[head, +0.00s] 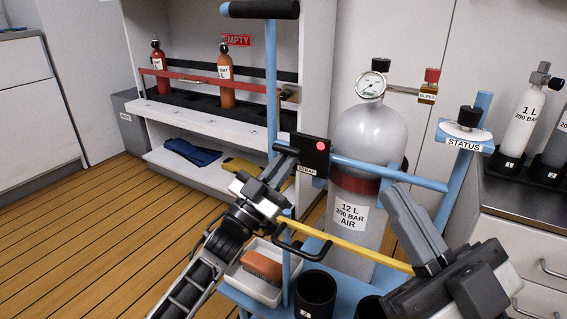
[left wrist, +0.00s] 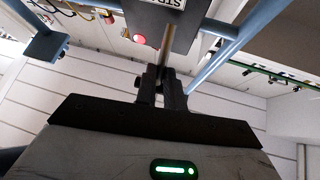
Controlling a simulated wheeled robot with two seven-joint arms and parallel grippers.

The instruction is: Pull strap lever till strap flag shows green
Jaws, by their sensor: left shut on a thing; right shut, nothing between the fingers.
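The black strap box (head: 312,154) with its STRAP label is on the blue frame beside the grey air cylinder (head: 376,150). The strap flag (head: 320,145) shows red; it is also red in the left wrist view (left wrist: 138,38). My left gripper (head: 285,152) is at the left side of the box, shut on the strap lever (left wrist: 167,42), a thin bar running up to the box between the fingers. In the head view the fingers mostly hide the lever. My right gripper (head: 424,269) is shut and empty at lower right, near the yellow bar's end.
A yellow bar (head: 345,248) crosses in front of the cylinder. A white tray with a brown brush (head: 262,265) and black cups (head: 315,292) sit low on the blue trolley. A gauge (head: 371,85), BLEED knob (head: 431,77) and STATUS plate (head: 464,138) stand above. Left floor is clear.

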